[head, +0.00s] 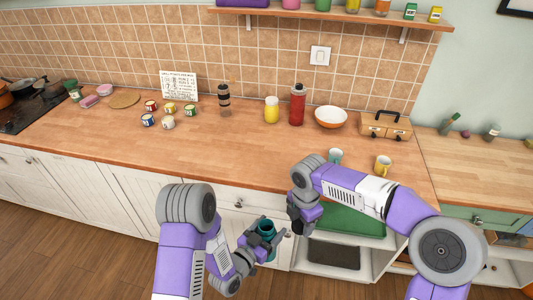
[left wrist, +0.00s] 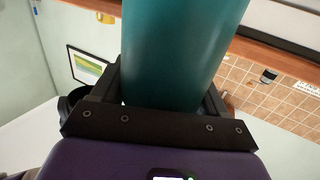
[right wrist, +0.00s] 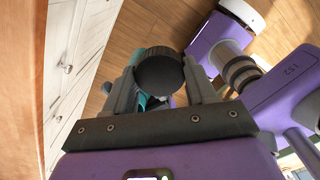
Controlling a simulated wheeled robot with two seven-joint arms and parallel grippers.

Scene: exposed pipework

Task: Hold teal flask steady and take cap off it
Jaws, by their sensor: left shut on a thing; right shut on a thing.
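The teal flask (head: 267,228) is held in front of the counter, roughly upright, with its rim showing in the head view. My left gripper (head: 266,243) is shut around its body. The flask's teal side fills the middle of the left wrist view (left wrist: 182,50). My right gripper (head: 297,222) is just right of the flask's top. In the right wrist view it is shut on a dark round cap (right wrist: 159,70). A bit of teal shows partly hidden behind the cap. The cap looks apart from the flask's rim; the head view hides it behind the right gripper.
The wooden counter (head: 200,150) runs behind my grippers.

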